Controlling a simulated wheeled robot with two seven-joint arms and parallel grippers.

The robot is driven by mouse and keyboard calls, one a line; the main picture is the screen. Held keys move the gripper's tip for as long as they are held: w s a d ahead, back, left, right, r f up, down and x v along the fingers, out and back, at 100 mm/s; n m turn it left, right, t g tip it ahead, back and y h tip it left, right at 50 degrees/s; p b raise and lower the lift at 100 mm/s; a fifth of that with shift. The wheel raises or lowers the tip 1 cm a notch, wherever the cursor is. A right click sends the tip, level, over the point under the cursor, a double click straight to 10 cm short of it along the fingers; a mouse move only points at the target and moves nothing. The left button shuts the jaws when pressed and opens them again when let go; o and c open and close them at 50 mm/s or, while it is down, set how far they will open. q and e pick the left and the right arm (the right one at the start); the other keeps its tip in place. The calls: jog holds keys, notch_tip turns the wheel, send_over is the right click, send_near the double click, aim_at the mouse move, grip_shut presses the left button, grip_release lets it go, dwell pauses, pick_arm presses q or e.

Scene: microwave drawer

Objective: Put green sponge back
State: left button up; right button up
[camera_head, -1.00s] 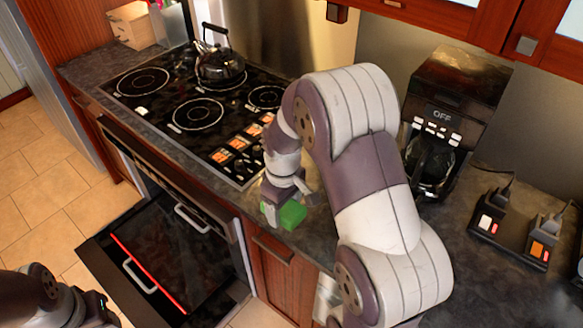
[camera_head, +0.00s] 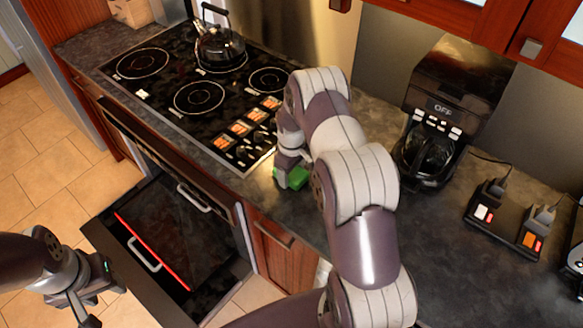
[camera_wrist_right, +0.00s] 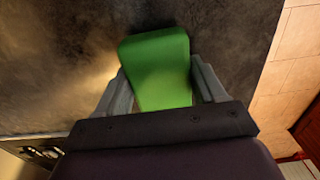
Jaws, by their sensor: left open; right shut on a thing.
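The green sponge (camera_head: 297,177) is at the counter near its front edge, to the right of the stove. It is partly hidden by my right gripper (camera_head: 283,184). The right wrist view shows the sponge (camera_wrist_right: 158,68) between the two fingers of my right gripper (camera_wrist_right: 163,85), which is shut on it. The dark counter lies beneath; I cannot tell if the sponge touches it. My left gripper (camera_head: 90,310) is at the lower left in the head view, open and empty, over the floor and away from the sponge.
The black stove (camera_head: 170,103) carries a kettle (camera_head: 219,52). A coffee maker (camera_head: 448,110) and a power strip (camera_head: 505,222) stand on the counter at the right.

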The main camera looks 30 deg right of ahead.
jog(key=shift+w+d+f, duration=0.15)
jog(key=shift+d+f, duration=0.05)
jog(key=shift+f, duration=0.1)
jog(key=shift+f+b, duration=0.1)
jog(key=shift+b, duration=0.2)
jog(key=o, duration=1)
jog(key=shift+s+a, duration=0.1)
jog(key=shift+s, duration=0.1)
jog(key=shift+r, duration=0.2)
jog(key=shift+w+r, duration=0.1)
jog(key=shift+r, duration=0.15)
notch_tip(320, 180, up, 12)
jog(key=b, duration=0.3)
jog(key=s+a+r+m, duration=0.2)
jog(key=s+a, duration=0.4)
jog(key=s, duration=0.3)
jog(key=s+a+r+m+t, duration=0.1)
jog(key=s+a+m, duration=0.1)
jog(key=s+a, duration=0.4)
jog(key=s, duration=0.4)
jog(key=shift+s+r, duration=0.3)
jog(key=shift+r, duration=0.1)
